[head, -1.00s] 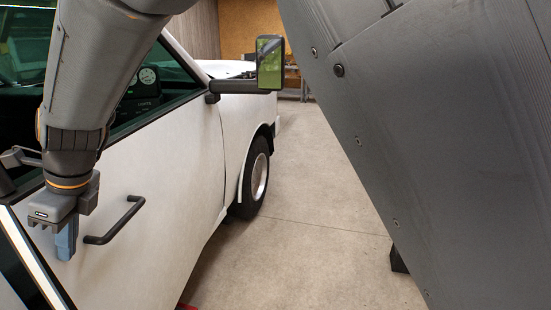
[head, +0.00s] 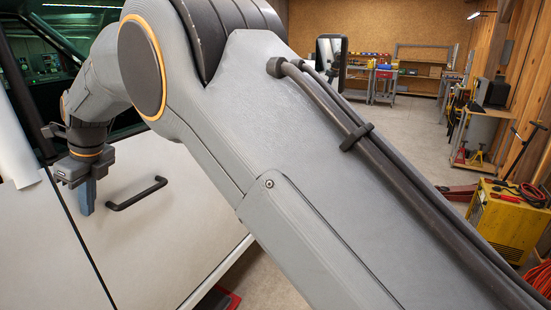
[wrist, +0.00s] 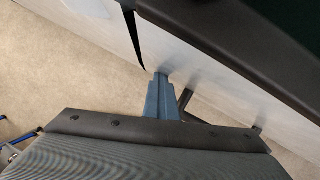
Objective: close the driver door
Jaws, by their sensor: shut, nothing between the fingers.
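The white driver door (head: 150,245) fills the lower left of the head view, with its black bar handle (head: 137,194) near its rear edge. A thin dark seam runs down left of the handle, between the door and the white body panel (head: 35,240). My gripper (head: 86,208) is shut and empty, its blue fingers pointing down just left of the handle. In the wrist view the fingers (wrist: 162,82) are at the door face (wrist: 215,85), close to the handle (wrist: 185,100). A black wedge-shaped gap tapers towards the fingertips. I cannot tell whether they touch the door.
My arm crosses the middle of the head view and hides the door's front part. The side mirror (head: 330,55) shows behind it. A yellow machine (head: 508,222) and a bench (head: 485,125) stand at the right. A red object (head: 220,298) lies low beside the door.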

